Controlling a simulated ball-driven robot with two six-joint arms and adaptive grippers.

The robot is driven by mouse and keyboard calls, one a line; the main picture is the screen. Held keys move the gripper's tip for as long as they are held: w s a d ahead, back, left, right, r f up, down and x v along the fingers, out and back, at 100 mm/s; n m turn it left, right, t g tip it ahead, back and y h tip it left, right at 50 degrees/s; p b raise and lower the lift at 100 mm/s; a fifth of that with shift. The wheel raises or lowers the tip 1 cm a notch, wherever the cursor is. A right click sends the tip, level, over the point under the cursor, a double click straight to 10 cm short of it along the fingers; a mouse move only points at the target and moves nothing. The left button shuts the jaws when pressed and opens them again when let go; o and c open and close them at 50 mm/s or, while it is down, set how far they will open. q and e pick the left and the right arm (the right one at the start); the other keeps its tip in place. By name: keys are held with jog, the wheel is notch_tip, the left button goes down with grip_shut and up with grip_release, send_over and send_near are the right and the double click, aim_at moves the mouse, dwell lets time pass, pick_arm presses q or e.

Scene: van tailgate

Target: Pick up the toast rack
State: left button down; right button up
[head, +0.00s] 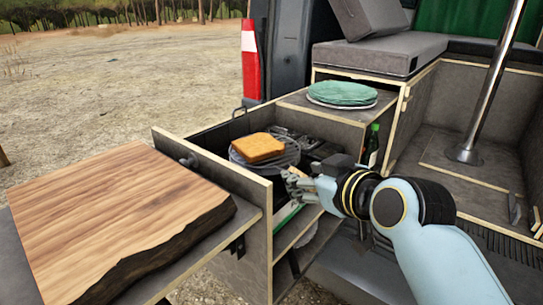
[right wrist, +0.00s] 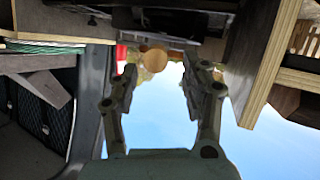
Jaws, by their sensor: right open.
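The toast rack (head: 283,157) appears as a round grey wire rack on the stove in the pull-out drawer. A browned slice of toast (head: 257,148) lies on it and hides much of its top. My right gripper (head: 290,181) is in front of the rack, low and close to its near right edge; contact cannot be told. In the right wrist view my right gripper (right wrist: 161,72) is open, with a tan round thing (right wrist: 153,60) seen between its fingertips. It may be the end of a handle. My left gripper is not in view.
A thick wooden board (head: 115,215) lies left of the drawer's wooden panel (head: 230,180). Green plates (head: 342,94) stand on the counter behind the stove. A green bottle (head: 372,145) stands right of it. A steel pole (head: 488,85) rises at the right.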

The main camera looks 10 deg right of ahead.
aim_at(277, 160)
jog(key=x, duration=0.5)
jog(key=shift+w+d+f, duration=0.15)
jog(key=shift+w+f, duration=0.05)
jog(key=shift+f, duration=0.35)
jog(key=shift+r, duration=0.1)
grip_shut()
